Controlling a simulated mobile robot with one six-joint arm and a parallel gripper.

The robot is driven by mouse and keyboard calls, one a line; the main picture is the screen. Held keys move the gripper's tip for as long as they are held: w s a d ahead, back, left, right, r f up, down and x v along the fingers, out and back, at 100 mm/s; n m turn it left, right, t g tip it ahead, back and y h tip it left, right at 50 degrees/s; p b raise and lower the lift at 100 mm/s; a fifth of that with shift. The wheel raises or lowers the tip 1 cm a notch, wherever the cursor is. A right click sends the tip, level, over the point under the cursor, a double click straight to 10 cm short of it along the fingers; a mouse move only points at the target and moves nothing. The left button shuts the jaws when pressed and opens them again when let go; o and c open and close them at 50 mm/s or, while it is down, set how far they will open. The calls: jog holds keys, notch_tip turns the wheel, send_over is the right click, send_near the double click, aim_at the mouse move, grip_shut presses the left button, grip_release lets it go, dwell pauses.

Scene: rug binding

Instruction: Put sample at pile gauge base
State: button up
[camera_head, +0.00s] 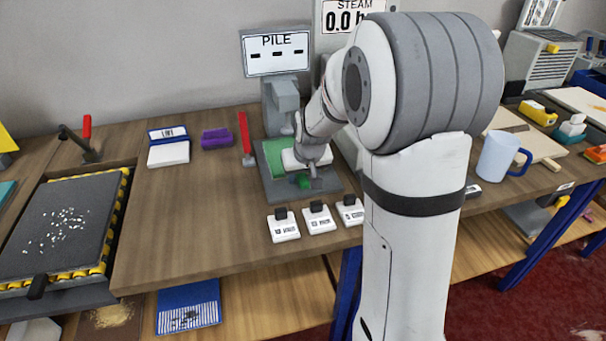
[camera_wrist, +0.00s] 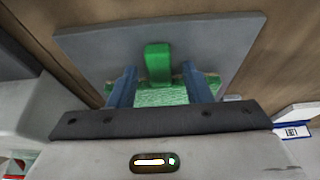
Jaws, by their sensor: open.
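The pile gauge (camera_head: 282,95) stands at the back of the bench, with a grey base plate (camera_head: 268,188) and a display reading "PILE" and dashes. A green sample lies on this plate; its green textured face (camera_wrist: 160,97) and raised green tab (camera_wrist: 158,62) show in the wrist view. My gripper (camera_head: 308,184) is low over the front of the plate. In the wrist view my gripper (camera_wrist: 159,88) has its two blue fingers apart, one on each side of the sample. Contact with it cannot be told. My arm hides part of the gauge.
Three white tagged blocks (camera_head: 317,219) stand in front of the base. A red-handled tool (camera_head: 245,135), a purple block (camera_head: 215,138) and a labelled pad (camera_head: 168,150) lie to the left. A mug (camera_head: 500,157) stands right. Bare bench (camera_head: 190,220) is at front left.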

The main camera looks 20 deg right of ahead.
jog(key=v, duration=1.1)
jog(key=s+a+f+g, duration=0.1)
jog(key=s, duration=1)
jog(key=s+a+f+g, duration=0.1)
jog(key=s, duration=0.9)
jog(key=shift+s+a+f+p, duration=0.2)
jog(key=shift+s+f+p, duration=0.05)
jog(key=shift+s+p, duration=0.1)
jog(key=p+v, duration=0.4)
jog(key=shift+w+r, duration=0.15)
jog(key=shift+w, duration=0.2)
